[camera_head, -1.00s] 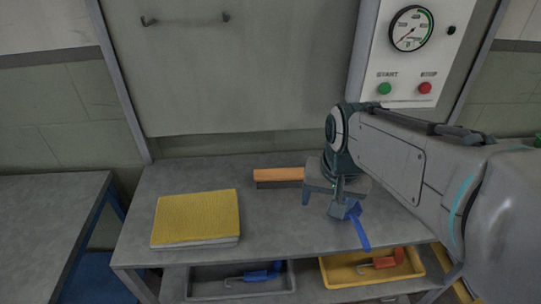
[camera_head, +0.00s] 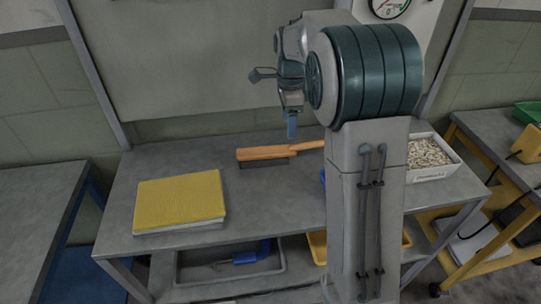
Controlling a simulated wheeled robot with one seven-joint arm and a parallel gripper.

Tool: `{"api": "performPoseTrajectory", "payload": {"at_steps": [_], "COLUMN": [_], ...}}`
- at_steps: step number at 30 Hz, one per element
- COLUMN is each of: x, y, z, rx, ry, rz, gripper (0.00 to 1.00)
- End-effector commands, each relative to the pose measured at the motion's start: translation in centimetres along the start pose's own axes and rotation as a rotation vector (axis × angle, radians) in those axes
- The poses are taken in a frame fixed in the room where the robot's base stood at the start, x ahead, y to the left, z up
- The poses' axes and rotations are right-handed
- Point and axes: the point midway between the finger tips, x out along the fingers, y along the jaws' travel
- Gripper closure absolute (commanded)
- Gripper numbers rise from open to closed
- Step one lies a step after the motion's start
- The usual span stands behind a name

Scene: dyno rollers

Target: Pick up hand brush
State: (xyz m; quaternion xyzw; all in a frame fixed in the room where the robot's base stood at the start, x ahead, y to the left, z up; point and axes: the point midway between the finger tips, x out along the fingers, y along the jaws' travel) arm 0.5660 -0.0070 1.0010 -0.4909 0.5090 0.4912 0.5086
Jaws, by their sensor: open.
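The hand brush (camera_head: 263,153) lies on the grey workbench, with an orange-brown wooden back and handle and dark bristles facing the front. Its handle runs right and its right end is hidden behind my arm. My gripper (camera_head: 272,98) is raised above the bench, over and behind the brush, well apart from it. One finger points left and one blue-tipped finger points down. It is open and nothing shows between the fingers.
A yellow-topped pad (camera_head: 179,201) lies at the bench's left. A white box of pale pieces (camera_head: 428,158) stands at the right. A grey tray (camera_head: 230,266) and a yellow tray (camera_head: 317,245) sit on the shelf below. A panel (camera_head: 190,60) rises behind.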

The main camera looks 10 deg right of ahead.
Motion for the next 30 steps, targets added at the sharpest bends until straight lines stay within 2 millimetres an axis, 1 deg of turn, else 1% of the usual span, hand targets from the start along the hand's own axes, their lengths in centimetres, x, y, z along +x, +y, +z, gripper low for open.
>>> {"api": "performPoseTrajectory", "payload": {"at_steps": [1, 3, 7, 9, 14, 17, 21, 24, 30], "x": [1.3, 2.7, 4.8, 5.6, 6.5, 7.7, 9.9, 10.9, 11.3], "y": [0.1, 0.1, 0.1, 0.0, 0.0, -0.1, -0.3, -0.3, -0.3], "z": [0.0, 0.0, 0.0, 0.0, 0.1, 0.3, 0.6, 0.6, 0.6], "rx": [0.000, -0.001, -0.002, -0.002, -0.002, -0.003, -0.002, -0.003, -0.003], "ry": [0.000, 0.000, 0.000, 0.000, 0.000, 0.000, 0.000, 0.001, 0.001], "rz": [0.004, 0.005, 0.002, 0.001, 0.001, 0.003, 0.003, 0.001, -0.001], "gripper": [0.35, 0.35, 0.35, 0.35, 0.35, 0.35, 0.35, 0.35, 0.35]}}
